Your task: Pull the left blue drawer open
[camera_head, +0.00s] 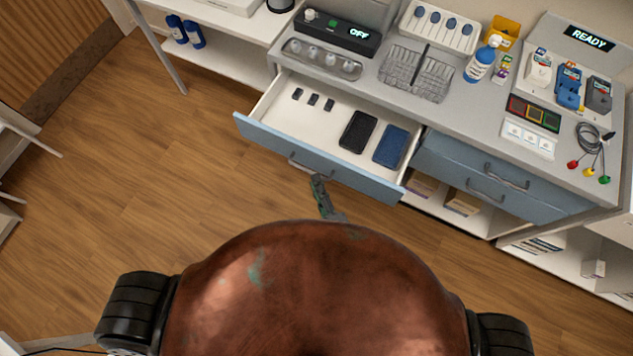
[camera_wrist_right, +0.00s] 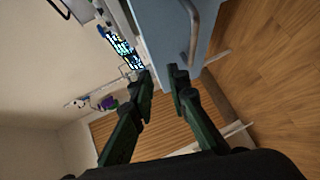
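The left blue drawer (camera_head: 265,138) is pulled well out of the grey-topped cabinet in the head view. Its white inside holds several small dark items, a black case (camera_head: 358,132) and a blue case (camera_head: 391,146). Its metal handle (camera_head: 305,164) is on the blue front and also shows in the right wrist view (camera_wrist_right: 193,32). My right gripper (camera_head: 318,182) is just in front of the drawer, close to the handle. In the wrist view its two fingers (camera_wrist_right: 160,76) are apart with nothing between them, and the handle lies beyond the tips. My left gripper is not in view.
Two shut blue drawers (camera_head: 515,178) with handles are right of the open one. The counter (camera_head: 382,78) holds a wire rack (camera_head: 418,75), a blue-and-white bottle (camera_head: 481,62) and coloured cables (camera_head: 590,150). Wooden floor (camera_head: 130,165) is clear to the left.

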